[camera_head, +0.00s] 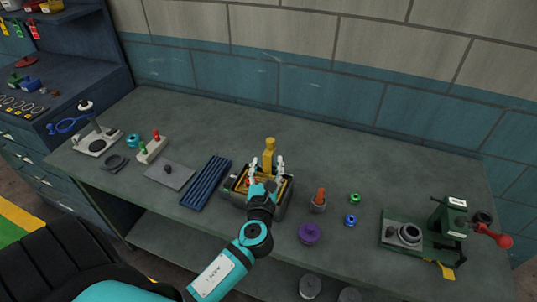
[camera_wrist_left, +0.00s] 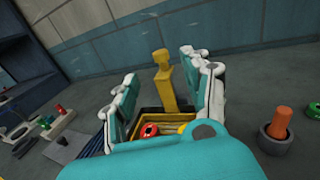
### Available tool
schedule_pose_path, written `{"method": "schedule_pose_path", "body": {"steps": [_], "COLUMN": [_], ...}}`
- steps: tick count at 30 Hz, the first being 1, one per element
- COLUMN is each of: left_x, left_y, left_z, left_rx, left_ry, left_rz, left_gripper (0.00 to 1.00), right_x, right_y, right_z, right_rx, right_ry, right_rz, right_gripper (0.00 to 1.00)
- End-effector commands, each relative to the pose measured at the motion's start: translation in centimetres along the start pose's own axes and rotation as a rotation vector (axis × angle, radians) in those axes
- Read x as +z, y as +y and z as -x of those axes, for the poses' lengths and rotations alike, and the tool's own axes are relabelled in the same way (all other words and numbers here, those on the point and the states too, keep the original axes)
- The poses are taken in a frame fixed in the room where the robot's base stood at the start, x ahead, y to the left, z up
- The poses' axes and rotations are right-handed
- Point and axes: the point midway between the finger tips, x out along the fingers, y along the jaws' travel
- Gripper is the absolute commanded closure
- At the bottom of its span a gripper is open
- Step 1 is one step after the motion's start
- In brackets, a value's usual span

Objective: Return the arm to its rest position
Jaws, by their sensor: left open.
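My left arm reaches in from the bottom of the head view. My left gripper (camera_head: 266,170) is above a dark box with a yellow interior (camera_head: 286,203), in front of a yellow post (camera_head: 269,152). In the left wrist view, the two fingers of my left gripper (camera_wrist_left: 162,88) stand wide apart with nothing between them. The yellow post (camera_wrist_left: 163,80) rises beyond the fingers. A red ring (camera_wrist_left: 149,131) and yellow pieces lie inside the box. My gripper and wrist hide part of the box. My right gripper is not in view.
A blue ribbed tray (camera_head: 206,184) and a grey mat (camera_head: 168,173) lie left of the box. An orange-handled item in a cup (camera_head: 318,201), a purple disc (camera_head: 309,233) and small rings are to the right. A green machine with a red handle (camera_head: 445,230) stands far right.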

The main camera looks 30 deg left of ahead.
Motion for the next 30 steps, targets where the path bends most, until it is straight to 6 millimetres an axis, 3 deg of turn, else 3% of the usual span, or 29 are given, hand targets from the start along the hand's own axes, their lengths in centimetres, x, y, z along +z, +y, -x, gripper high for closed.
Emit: {"method": "schedule_pose_path", "body": {"steps": [5,22,26,30], "left_x": [0.0,-0.1,-1.4,-4.9], "left_y": [0.0,0.3,2.1,4.6], "left_z": [1.0,1.2,2.7,7.0], "left_rx": [0.001,0.011,0.092,0.324], "left_ry": [0.001,0.011,0.101,0.292], "left_rz": [0.001,0.043,0.351,0.982], "left_gripper": [0.51,0.51,0.51,0.51], "right_x": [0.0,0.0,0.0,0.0], "right_y": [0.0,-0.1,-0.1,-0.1], "right_z": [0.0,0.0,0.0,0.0], "right_rx": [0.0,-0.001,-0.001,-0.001], "right_ry": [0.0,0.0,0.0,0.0], "right_rz": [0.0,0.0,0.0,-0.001], "right_gripper": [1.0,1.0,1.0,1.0]}}
